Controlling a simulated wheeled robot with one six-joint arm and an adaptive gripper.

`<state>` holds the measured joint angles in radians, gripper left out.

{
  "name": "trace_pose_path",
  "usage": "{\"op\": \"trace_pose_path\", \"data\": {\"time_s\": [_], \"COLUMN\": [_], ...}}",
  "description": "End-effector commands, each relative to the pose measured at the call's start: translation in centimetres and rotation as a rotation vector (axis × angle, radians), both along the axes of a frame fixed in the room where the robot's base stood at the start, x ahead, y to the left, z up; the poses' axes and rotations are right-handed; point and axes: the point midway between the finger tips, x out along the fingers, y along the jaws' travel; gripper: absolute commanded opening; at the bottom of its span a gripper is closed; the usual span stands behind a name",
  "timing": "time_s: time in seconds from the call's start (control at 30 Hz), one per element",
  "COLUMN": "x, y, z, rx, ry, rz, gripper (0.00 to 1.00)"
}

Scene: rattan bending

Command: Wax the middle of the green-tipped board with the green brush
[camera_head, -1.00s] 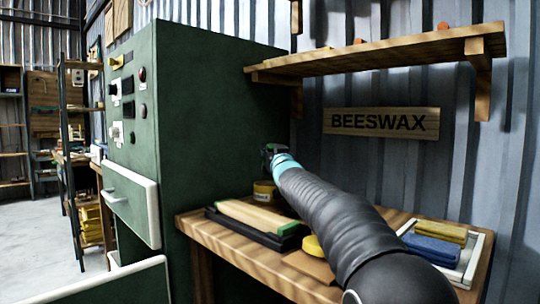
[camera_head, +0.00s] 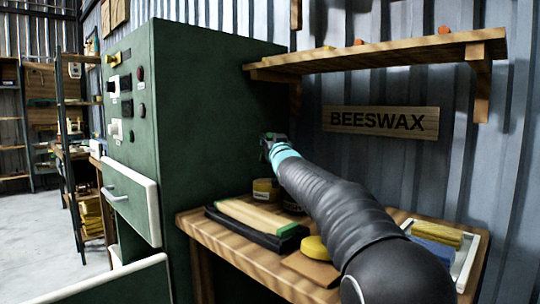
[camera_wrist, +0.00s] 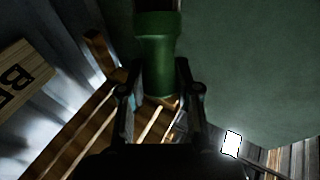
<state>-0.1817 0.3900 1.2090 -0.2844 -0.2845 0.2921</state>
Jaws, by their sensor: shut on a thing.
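The green-tipped board (camera_head: 255,214) is a pale wooden piece with a green end. It lies on a dark pad (camera_head: 250,233) on the wooden bench (camera_head: 222,249). My gripper (camera_head: 273,142) is raised above and behind the board, near the green cabinet. In the wrist view my gripper (camera_wrist: 158,88) is shut on the green brush (camera_wrist: 156,55), whose green handle stands between the fingers. The brush's far end runs out of the top of the wrist view, so its bristles are hidden. The brush is clear of the board.
A yellow disc (camera_head: 314,247) lies on a brown piece at the bench front. A white tray (camera_head: 467,262) with yellow and blue blocks sits right. The green cabinet (camera_head: 215,110) and upper shelf (camera_head: 385,55) flank my arm.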

Motion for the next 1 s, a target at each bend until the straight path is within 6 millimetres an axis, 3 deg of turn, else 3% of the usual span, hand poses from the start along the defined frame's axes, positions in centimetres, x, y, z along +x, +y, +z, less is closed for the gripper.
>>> {"op": "trace_pose_path", "data": {"time_s": [0.53,1.0], "x": [0.0,0.0], "y": [0.0,0.0], "z": [-5.5,-6.0], "rx": [0.009,0.01], "ry": [0.0,0.001], "rz": [0.005,0.007], "gripper": [0.0,0.0]}}
